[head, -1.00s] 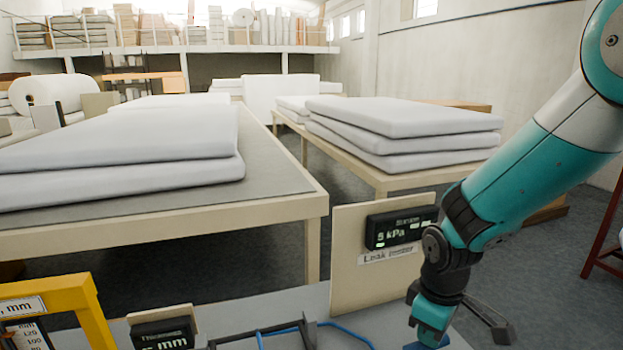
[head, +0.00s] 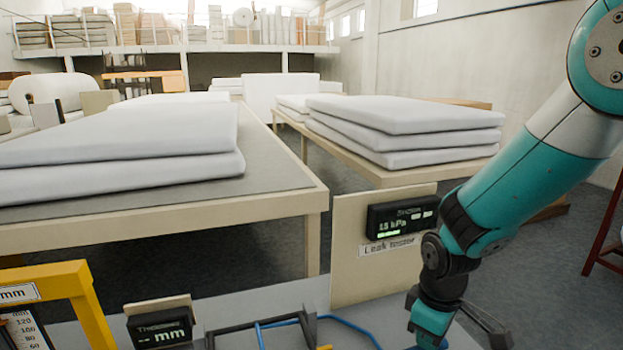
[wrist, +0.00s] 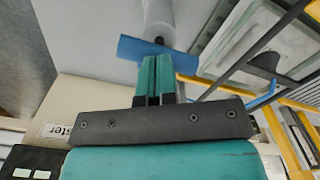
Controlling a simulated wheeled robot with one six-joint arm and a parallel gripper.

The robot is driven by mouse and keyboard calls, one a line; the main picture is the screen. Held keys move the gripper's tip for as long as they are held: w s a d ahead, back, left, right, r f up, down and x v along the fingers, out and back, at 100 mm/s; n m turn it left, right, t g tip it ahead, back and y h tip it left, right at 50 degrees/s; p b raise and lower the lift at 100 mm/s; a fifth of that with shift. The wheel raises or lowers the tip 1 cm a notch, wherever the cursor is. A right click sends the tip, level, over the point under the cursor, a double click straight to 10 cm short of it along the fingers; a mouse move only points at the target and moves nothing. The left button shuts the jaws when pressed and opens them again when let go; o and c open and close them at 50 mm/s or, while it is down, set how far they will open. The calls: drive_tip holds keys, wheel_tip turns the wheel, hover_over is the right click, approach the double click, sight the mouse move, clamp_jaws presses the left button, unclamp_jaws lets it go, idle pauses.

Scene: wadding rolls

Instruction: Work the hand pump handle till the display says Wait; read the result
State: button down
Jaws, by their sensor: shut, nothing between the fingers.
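My gripper (head: 430,325) points down at the bottom right of the head view, its tips cut off by the frame. In the wrist view its two fingers (wrist: 156,70) are shut together and empty. The blue pump handle (wrist: 133,49) lies crosswise at the fingertips; I cannot tell whether they touch it. A dark rod joins it to a pale cylindrical pump body (wrist: 158,18). The leak tester's display (head: 402,216) stands on a cream board, with green text that seems to read 15 kPa over a green bar. Its top line is too small to read.
A thickness display (head: 160,328), a yellow frame (head: 75,285) with a scale and a dark frame with blue tubing (head: 350,325) stand on the grey bench left of the gripper. Tables with stacked white wadding (head: 400,115) lie beyond.

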drive_tip(key=shift+r+p, duration=2.95)
drive_tip(key=shift+r, duration=0.4)
drive_tip(key=shift+f, duration=0.15)
drive_tip(key=shift+f+b, duration=2.55)
drive_tip(key=shift+f, duration=0.85)
drive_tip(key=shift+r+p, duration=3)
drive_tip(key=shift+r, duration=0.5)
drive_tip(key=shift+r, duration=0.1)
wheel_tip(320, 180, up, 6)
drive_tip(key=p, duration=0.5)
